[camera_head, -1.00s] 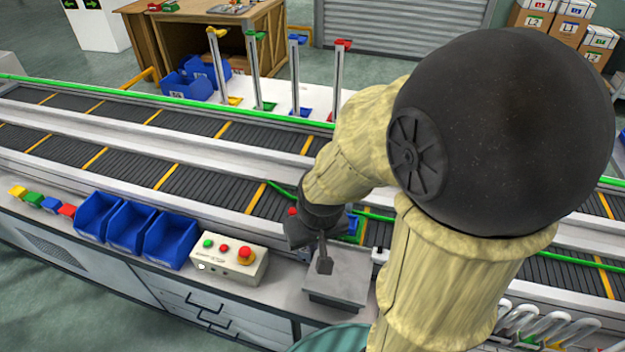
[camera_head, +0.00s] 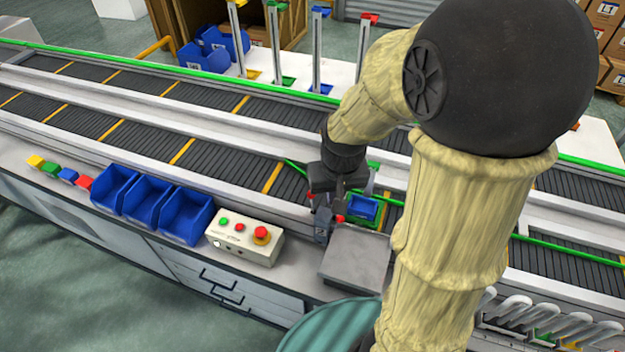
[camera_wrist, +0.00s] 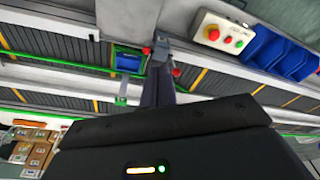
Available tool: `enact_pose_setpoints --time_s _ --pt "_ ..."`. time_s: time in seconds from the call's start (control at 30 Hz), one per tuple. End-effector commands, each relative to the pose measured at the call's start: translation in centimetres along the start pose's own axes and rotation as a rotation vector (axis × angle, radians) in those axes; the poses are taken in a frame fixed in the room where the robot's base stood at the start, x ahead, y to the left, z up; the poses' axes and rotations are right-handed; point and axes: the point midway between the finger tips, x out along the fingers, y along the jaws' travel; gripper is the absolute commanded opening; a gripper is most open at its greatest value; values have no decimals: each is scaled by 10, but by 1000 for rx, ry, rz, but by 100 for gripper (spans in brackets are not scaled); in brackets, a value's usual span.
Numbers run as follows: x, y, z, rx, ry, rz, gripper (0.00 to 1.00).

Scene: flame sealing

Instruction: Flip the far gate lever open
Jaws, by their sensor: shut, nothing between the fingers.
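My gripper (camera_head: 323,226) is shut and empty, pointing down beside the near edge of the conveyor. Two small red knobs, which look like the gate lever ends, show close to it: one red knob (camera_head: 311,196) on its left and another red knob (camera_head: 340,218) on its right. In the wrist view my fingers (camera_wrist: 160,72) reach between a red knob (camera_wrist: 146,50) and a red knob (camera_wrist: 176,72). I cannot tell whether they touch either. The lever arms are mostly hidden. A green bar (camera_head: 296,165) slants over the belt. A blue bin (camera_head: 362,208) sits on the belt just right of my gripper.
A grey plate (camera_head: 355,262) lies right of and nearer than my gripper. A control box (camera_head: 245,238) with a red emergency button and several blue bins (camera_head: 185,217) stand to the left. A green round surface (camera_head: 325,325) is in front. My arm hides the right middle.

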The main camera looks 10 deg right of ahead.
Motion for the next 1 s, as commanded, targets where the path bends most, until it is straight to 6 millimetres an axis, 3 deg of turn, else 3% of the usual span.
enact_pose_setpoints --time_s 0.1,0.3,0.6,0.8,1.0 --pt "10 -4 -42 44 -40 6 0" --pt "28 -8 -103 134 -111 20 0" --pt "62 -7 -178 280 -207 51 0" --pt "73 -5 -199 335 -237 66 0" --pt "74 -5 -200 339 -240 67 0"
